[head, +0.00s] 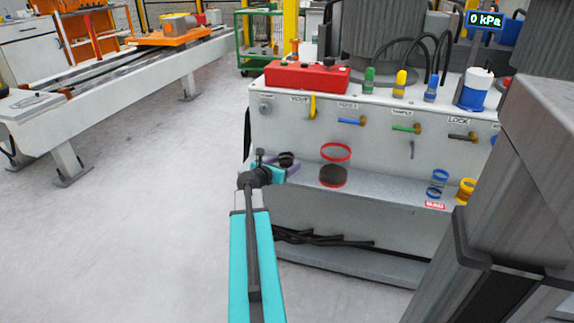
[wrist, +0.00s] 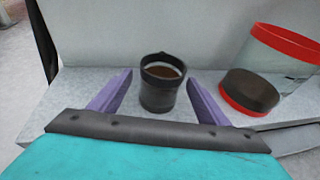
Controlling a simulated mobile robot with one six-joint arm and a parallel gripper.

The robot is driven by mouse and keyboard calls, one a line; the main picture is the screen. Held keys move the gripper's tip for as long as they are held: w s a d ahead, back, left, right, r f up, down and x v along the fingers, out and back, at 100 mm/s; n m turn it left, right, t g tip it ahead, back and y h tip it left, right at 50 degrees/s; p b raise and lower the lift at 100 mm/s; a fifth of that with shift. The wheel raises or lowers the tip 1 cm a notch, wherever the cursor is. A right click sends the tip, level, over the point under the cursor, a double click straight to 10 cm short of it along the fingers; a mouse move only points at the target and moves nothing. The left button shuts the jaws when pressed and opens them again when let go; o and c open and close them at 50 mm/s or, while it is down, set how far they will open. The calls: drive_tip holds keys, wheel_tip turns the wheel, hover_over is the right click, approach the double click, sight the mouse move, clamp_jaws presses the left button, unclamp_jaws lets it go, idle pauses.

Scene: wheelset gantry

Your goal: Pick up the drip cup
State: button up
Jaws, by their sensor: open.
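The drip cup is most likely the small black cup (wrist: 161,95) with brown liquid inside. It stands upright on the grey ledge, in the middle of the wrist view. In the head view the cup (head: 287,158) is small and partly hidden by my gripper. My gripper (wrist: 161,76) is open, with one purple finger to the left of the cup and the other to its right. Gaps show between the cup and both fingers. In the head view my gripper (head: 277,170) is at the left end of the ledge.
A clear container with red rims (wrist: 285,55) and a dark bottom stands just right of my gripper; the container (head: 334,165) also shows in the head view. Blue rings (head: 437,183) and a yellow ring (head: 466,191) are farther right. The cabinet wall (head: 375,145) rises behind the ledge.

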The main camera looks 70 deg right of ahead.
drive_tip(key=shift+d, duration=0.15)
drive_tip(key=shift+b+x, duration=1.15)
drive_tip(key=shift+x, duration=1.35)
drive_tip(key=shift+r, duration=0.15)
drive_tip(key=c, duration=1.3)
